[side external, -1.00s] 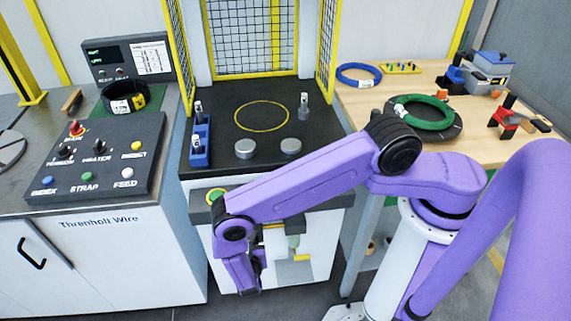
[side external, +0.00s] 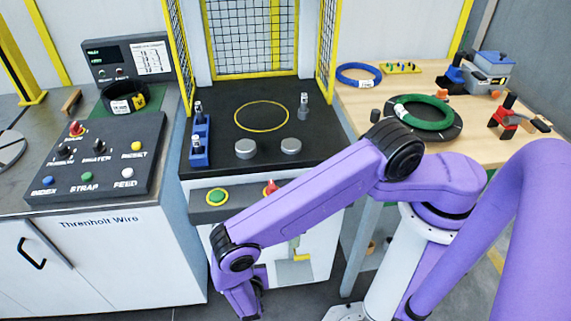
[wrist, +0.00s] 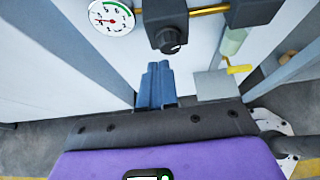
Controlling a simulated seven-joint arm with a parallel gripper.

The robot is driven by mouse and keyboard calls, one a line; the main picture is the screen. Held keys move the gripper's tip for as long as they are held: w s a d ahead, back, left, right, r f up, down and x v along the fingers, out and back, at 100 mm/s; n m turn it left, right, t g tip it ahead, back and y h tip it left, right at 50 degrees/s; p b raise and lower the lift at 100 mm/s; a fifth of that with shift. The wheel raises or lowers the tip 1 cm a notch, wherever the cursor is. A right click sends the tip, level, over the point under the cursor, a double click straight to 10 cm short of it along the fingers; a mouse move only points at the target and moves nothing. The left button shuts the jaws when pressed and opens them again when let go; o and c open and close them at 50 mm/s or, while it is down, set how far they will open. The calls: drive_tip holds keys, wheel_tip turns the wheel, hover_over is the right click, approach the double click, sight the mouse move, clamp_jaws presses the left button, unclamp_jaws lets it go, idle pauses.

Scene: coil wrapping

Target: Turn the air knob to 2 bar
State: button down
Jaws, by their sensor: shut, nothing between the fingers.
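The black air knob (wrist: 170,41) sits on a dark regulator block at the top middle of the wrist view, with a pale mark on its face. A round white gauge (wrist: 111,17) with a red needle is left of it; the exact reading is too small to tell. My gripper (wrist: 158,68) has its blue fingers together and empty, below the knob in the picture and apart from it. In the side view my arm covers the knob and gauge, and the low wrist end is in front of the white cabinet, its fingers not clearly visible.
A brass pipe (wrist: 208,10) runs from the regulator block. A yellow lever (wrist: 238,69) and pale green bowl (wrist: 233,40) are to its right. The cabinet front has a green button (side external: 217,196) and a red knob (side external: 270,188). Open floor lies below.

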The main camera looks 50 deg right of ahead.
drive_tip(key=shift+s, duration=0.1)
drive_tip(key=w+d, duration=0.2)
drive_tip(key=d, duration=0.4)
drive_tip(key=shift+w+d+f, duration=0.15)
drive_tip(key=shift+w+f, duration=0.05)
drive_tip(key=shift+f, duration=0.15)
idle(0.5)
drive_tip(key=shift+w+a, duration=0.2)
idle(0.7)
drive_tip(key=shift+w+a+r, duration=0.1)
drive_tip(key=shift+w+a, duration=0.1)
drive_tip(key=shift+a, duration=0.05)
drive_tip(key=shift+w+a, duration=0.15)
drive_tip(key=shift+w+a+f, duration=0.2)
drive_tip(key=shift+w+a, duration=0.15)
idle(0.5)
